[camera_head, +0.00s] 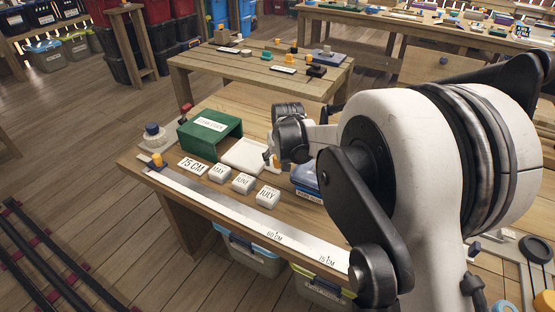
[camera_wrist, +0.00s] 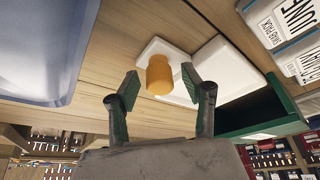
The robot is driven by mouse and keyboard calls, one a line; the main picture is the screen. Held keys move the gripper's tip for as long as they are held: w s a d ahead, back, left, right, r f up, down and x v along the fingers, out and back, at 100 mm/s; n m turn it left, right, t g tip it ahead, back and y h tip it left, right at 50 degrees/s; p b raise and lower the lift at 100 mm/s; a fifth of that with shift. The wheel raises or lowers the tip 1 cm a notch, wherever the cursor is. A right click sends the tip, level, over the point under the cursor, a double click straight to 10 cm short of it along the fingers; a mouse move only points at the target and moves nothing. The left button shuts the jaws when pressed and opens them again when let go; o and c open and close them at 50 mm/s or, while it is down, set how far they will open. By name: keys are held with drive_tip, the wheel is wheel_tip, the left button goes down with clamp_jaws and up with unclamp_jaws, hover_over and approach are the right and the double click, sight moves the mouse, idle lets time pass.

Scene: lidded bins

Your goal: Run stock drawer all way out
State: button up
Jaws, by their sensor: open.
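A green housing (camera_head: 215,133) with a white label stands on the wooden table. A shallow white drawer (camera_head: 243,155) extends from its open right side; how much is still inside is hidden. In the wrist view the drawer (camera_wrist: 228,68) shows with a white plate at its end and an orange cylindrical knob (camera_wrist: 159,75). The green housing (camera_wrist: 250,115) is at the right there. My gripper (camera_wrist: 160,94) is open, with one finger on each side of the knob and a visible gap on both sides. In the head view my arm hides much of the gripper.
A long ruler (camera_head: 215,205) runs along the table's front edge, with an orange piece near its left end. White label blocks, including JULY (camera_head: 267,196), stand behind it. A blue lidded bin (camera_head: 305,178) is close right of the drawer.

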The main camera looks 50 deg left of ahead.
drive_tip(key=v, duration=1.1)
drive_tip(key=shift+r, duration=0.3)
drive_tip(key=shift+d, duration=0.1)
